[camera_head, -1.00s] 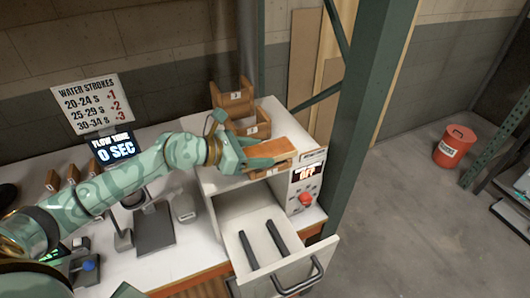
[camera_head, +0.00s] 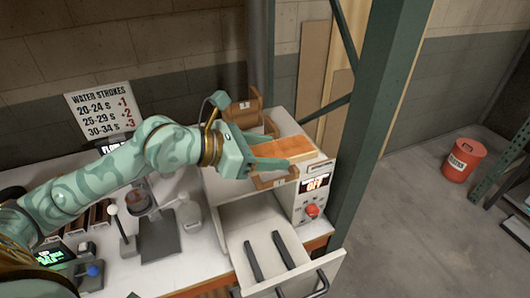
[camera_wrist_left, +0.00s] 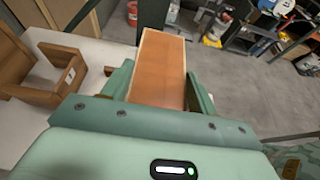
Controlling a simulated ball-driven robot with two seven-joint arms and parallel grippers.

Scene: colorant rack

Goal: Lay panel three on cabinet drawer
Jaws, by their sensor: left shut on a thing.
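An orange-brown panel with a pale edge (camera_head: 287,148) is held by my left gripper (camera_head: 272,158), above a brown wooden holder (camera_head: 272,182) on the white cabinet. In the left wrist view the panel (camera_wrist_left: 160,70) stretches away from me between the fingers. Which number this panel has cannot be read. The white cabinet drawer (camera_head: 268,244) stands pulled open below and in front, with two black bars (camera_head: 284,250) lying inside and a dark handle at its front. The panel is above and behind the drawer, apart from it. My right gripper is not in view.
Another numbered wooden holder (camera_head: 243,110) stands behind my gripper; it also shows in the left wrist view (camera_wrist_left: 45,75). A green post (camera_head: 375,120) rises right of the cabinet. A control box with a red knob (camera_head: 312,210) sits beside the drawer. Bottles and a lever crowd the counter.

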